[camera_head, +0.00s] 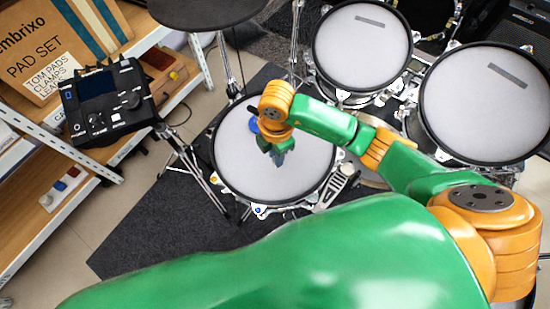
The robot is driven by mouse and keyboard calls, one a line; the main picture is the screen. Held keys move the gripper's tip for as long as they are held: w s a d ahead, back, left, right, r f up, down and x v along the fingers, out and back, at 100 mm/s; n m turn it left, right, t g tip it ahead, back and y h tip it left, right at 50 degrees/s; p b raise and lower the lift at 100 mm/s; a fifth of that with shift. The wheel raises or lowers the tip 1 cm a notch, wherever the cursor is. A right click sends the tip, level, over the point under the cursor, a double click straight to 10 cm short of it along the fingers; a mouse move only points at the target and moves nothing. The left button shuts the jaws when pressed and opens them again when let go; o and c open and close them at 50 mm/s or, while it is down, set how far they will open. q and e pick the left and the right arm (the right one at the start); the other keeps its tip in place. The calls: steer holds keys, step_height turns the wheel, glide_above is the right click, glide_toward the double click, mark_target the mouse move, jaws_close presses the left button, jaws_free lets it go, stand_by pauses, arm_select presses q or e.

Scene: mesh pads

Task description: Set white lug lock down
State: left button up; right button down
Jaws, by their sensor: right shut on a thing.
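My right gripper (277,156) points down over the white mesh head of the snare-like pad (300,180) in the middle. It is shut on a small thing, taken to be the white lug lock. The held piece is hidden by the fingers or too small against the white head to make out. I cannot tell whether it touches the pad. Small coloured pieces, one blue (258,210), show at the pad's near rim. My left gripper is not in view.
A black drum module (107,103) is at the left. A shelf holds a cardboard box (45,60) and small red, white and blue pieces (62,187).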

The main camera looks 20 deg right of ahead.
steer(key=f, duration=0.1)
steer(key=w+f, duration=0.1)
steer(key=f, duration=0.2)
steer(key=shift+w+d+f, duration=0.2)
steer(key=shift+d+f, duration=0.05)
steer(key=shift+f, duration=0.1)
steer(key=shift+b, duration=0.3)
steer(key=shift+f, duration=0.2)
steer(key=c, duration=0.8)
jaws_free()
steer(key=shift+o, duration=0.2)
steer(key=shift+r, duration=0.1)
step_height(320, 180, up, 12)
steer(key=p, duration=0.2)
steer(key=shift+r, duration=0.15)
